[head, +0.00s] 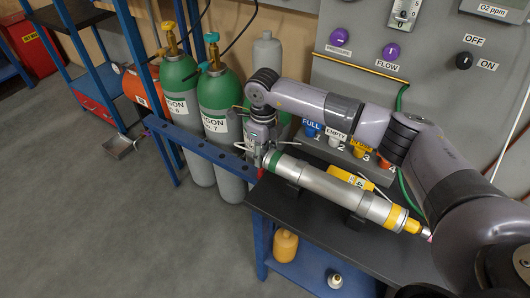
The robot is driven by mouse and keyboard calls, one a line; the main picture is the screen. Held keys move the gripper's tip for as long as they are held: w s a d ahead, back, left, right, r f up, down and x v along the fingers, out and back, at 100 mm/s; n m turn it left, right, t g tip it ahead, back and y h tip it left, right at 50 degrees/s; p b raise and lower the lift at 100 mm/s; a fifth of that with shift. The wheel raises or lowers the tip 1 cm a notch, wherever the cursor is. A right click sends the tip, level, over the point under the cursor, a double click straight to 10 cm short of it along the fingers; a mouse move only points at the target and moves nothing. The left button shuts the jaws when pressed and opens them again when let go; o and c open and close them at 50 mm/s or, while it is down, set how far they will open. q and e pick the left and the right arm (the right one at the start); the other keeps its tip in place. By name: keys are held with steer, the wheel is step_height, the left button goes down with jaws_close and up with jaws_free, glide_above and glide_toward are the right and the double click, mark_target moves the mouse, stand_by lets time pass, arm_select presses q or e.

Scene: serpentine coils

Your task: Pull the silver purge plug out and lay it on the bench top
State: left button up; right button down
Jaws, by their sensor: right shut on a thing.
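My right gripper (258,158) is at the green-banded left end of a silver tube (325,185). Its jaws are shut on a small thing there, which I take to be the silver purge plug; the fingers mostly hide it. A small red part shows just below the fingers. I cannot tell whether the plug is still inside the tube end. The tube lies in dark supports on the black bench top (300,217); its right end has orange bands and a silver tip. My left gripper is out of view.
Green and grey argon cylinders (221,120) stand left of the bench, behind a blue rail (198,146). A yellow tool (352,180) lies behind the tube. Bare bench top shows in front of the tube.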

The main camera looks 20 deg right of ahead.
steer(key=shift+s+a+f+b, duration=0.15)
steer(key=shift+a+f+b, duration=0.15)
steer(key=shift+a, duration=0.4)
steer(key=w+a+b, duration=0.2)
steer(key=w, duration=0.1)
steer(key=w+a+b, duration=0.1)
steer(key=shift+w+r, duration=0.25)
steer(key=shift+r, duration=0.05)
